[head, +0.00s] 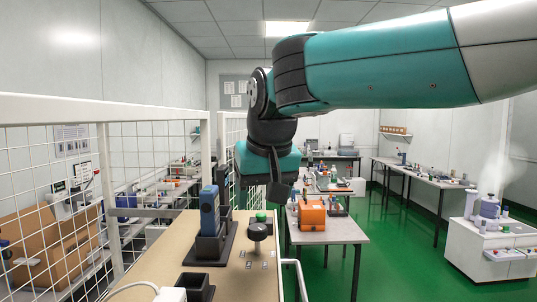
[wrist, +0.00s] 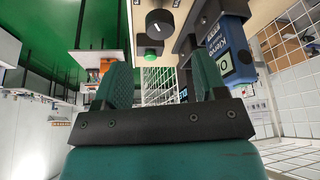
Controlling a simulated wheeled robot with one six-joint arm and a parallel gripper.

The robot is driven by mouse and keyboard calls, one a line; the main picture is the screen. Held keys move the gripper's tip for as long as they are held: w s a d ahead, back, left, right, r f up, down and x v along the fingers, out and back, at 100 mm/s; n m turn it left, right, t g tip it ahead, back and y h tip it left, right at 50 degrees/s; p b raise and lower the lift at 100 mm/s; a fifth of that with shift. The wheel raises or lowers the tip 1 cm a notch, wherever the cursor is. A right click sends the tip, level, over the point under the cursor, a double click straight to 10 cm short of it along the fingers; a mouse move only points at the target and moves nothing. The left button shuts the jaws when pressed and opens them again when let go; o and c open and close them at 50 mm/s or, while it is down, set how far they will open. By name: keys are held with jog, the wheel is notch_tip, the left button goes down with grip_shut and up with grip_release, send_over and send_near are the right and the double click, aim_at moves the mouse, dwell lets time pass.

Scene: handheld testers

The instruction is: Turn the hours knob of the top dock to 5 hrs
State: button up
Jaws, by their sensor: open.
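The black round knob (head: 259,231) stands on the tan top of the bench, right of a blue handheld tester (head: 209,212) held upright in a black dock (head: 206,249). The knob also shows near the top of the wrist view (wrist: 160,22), with a pale pointer mark. Small marks lie around it, too small to read. A green button (head: 261,216) sits just behind it; it also shows in the wrist view (wrist: 151,55). My gripper (wrist: 162,78) is open and empty, its two teal fingers apart from the knob. In the head view it hangs above and behind the knob.
A second black holder (head: 196,286) stands at the front of the bench top. A white mesh fence (head: 60,150) runs along the left. An orange box (head: 312,216) sits on a separate table to the right. Green floor lies open farther right.

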jog(key=p+v, duration=0.2)
jog(key=v, duration=0.8)
